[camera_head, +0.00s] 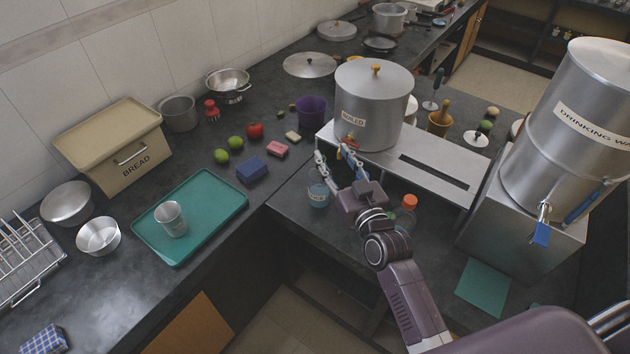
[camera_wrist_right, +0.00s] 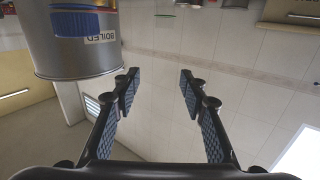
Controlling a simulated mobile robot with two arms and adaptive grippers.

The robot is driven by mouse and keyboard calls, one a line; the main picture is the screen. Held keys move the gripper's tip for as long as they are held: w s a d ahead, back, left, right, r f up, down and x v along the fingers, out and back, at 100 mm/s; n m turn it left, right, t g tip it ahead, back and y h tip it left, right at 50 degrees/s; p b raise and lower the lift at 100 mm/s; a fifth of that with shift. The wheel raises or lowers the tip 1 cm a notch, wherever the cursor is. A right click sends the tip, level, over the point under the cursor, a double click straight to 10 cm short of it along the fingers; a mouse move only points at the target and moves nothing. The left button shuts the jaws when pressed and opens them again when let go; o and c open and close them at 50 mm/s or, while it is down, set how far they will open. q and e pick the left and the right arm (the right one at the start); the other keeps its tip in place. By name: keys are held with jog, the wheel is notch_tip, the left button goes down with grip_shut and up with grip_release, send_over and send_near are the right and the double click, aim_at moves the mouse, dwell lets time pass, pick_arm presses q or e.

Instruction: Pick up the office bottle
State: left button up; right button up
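A bottle with an orange cap (camera_head: 406,214) stands on the dark counter in front of the steel shelf, partly hidden behind my right forearm; I see no label naming it the office bottle. My right gripper (camera_head: 335,155) is left of the bottle and apart from it, in front of the steel canister labelled BOILED (camera_head: 372,100). In the right wrist view its two fingers (camera_wrist_right: 158,95) are spread with nothing between them. The canister shows upside down at the left of that view (camera_wrist_right: 72,45); the bottle does not show there. My left gripper is not in view.
A blue-grey cup (camera_head: 319,195) stands just below my right gripper. The steel shelf (camera_head: 462,178) is behind the bottle. The large drinking water canister (camera_head: 565,135) stands on a steel box at right. A green mat (camera_head: 483,287) lies on clear counter.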

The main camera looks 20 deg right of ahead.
notch_tip(320, 180, down, 3)
jog(key=b, duration=0.3)
send_over(320, 179)
jog(key=w, duration=0.2)
jog(key=f, duration=0.1)
jog(key=d+f, duration=0.1)
jog(key=f, duration=0.1)
jog(key=shift+f, duration=0.1)
jog(key=shift+w+a+f, duration=0.1)
jog(key=shift+w+f, duration=0.05)
jog(key=shift+w, duration=0.35)
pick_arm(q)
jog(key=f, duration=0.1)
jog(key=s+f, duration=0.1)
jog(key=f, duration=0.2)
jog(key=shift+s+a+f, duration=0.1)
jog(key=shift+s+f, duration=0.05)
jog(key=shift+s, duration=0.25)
pick_arm(e)
jog(key=shift+s, duration=0.1)
jog(key=shift+c, duration=0.2)
grip_shut()
